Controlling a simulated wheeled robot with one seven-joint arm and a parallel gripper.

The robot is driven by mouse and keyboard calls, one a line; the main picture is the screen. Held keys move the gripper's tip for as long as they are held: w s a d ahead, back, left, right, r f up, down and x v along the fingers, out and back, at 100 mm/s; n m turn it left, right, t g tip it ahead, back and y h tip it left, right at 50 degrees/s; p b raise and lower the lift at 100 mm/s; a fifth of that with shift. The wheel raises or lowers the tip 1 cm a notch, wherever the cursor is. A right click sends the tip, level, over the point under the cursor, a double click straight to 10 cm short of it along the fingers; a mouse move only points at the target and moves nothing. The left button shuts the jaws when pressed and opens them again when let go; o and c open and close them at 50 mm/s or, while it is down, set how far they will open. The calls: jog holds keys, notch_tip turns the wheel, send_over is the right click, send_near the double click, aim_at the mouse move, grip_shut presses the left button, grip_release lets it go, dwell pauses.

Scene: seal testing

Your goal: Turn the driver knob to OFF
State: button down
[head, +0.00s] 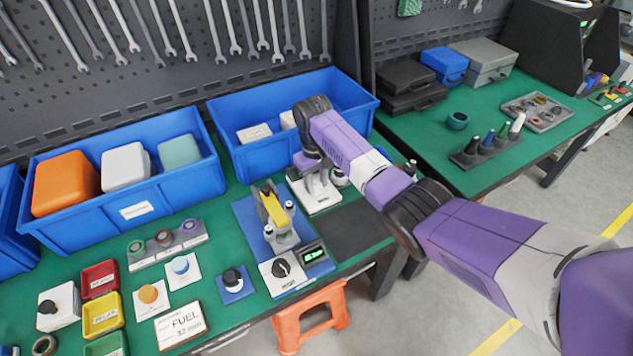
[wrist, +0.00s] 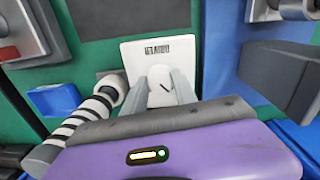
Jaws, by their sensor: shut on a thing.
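A white plate (wrist: 148,52) with a small dark label fills the upper middle of the wrist view; the label is upside down and I cannot read it. A pale round knob (wrist: 166,88) with a short slanted black line sits in front of the plate. My gripper (wrist: 160,83) is shut on this knob, one grey finger on each side. In the head view, my gripper (head: 313,178) points down at a white-plated piece (head: 322,202) in front of the right blue bin. The knob itself is hidden there.
A black-knobbed dial (head: 283,265) and a lit green display (head: 313,254) stand left of my gripper, beside a yellow-topped fixture (head: 272,208). The right blue bin (head: 235,155) is close behind. A dark mat (head: 350,232) lies clear in front.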

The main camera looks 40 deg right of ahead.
aim_at(315, 185)
jog(key=c, duration=1)
grip_release()
jog(key=shift+r, duration=0.1)
jog(key=shift+a+r+b, duration=0.15)
jog(key=shift+r+b, duration=0.2)
jog(key=shift+r, duration=3.45)
